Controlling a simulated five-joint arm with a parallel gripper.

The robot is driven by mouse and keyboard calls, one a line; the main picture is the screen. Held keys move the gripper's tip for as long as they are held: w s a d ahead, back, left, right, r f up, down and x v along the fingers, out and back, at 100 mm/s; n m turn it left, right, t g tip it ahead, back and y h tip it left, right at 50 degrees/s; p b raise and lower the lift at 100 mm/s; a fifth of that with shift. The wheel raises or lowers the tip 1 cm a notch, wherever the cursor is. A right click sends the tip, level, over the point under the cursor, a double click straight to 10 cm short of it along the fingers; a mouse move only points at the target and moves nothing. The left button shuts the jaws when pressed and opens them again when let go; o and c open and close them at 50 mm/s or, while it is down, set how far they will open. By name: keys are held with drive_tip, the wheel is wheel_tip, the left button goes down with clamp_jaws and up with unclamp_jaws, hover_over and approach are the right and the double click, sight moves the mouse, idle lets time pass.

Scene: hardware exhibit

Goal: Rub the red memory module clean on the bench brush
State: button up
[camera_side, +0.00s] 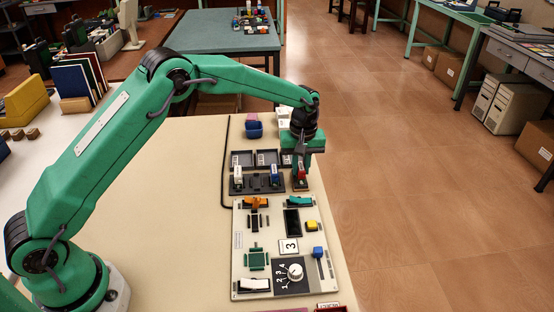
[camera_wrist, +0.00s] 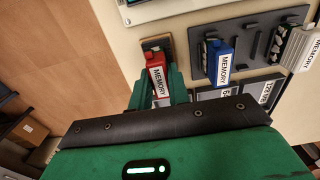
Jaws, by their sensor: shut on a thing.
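The red memory module (camera_wrist: 155,62), with a white MEMORY label, is between the fingers of my gripper (camera_wrist: 160,90) in the wrist view. In the side view my gripper (camera_side: 301,165) is shut on the red module (camera_side: 301,175) and points down beside the dark rack. The bench brush (camera_wrist: 157,43) shows as a brown block with a dark top, right at the module's lower end. The module appears to be at or just above the brush; contact cannot be told. In the side view the brush is mostly hidden under the module and gripper.
The dark rack (camera_wrist: 250,41) holds a blue module (camera_wrist: 221,62) and a white module (camera_wrist: 300,48), close beside my gripper. Grey trays (camera_side: 268,157) stand behind the rack. A control panel (camera_side: 240,215) with switches and a knob lies in front. The table's right edge is close.

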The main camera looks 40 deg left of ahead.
drive_tip(key=shift+w+a+f, duration=0.15)
drive_tip(key=shift+w+a, duration=0.4)
drive_tip(key=shift+a, duration=0.05)
idle(0.4)
drive_tip(key=shift+s+d, duration=0.7)
drive_tip(key=shift+w+a, duration=0.15)
idle(0.3)
drive_tip(key=shift+w+a, duration=0.55)
idle(0.5)
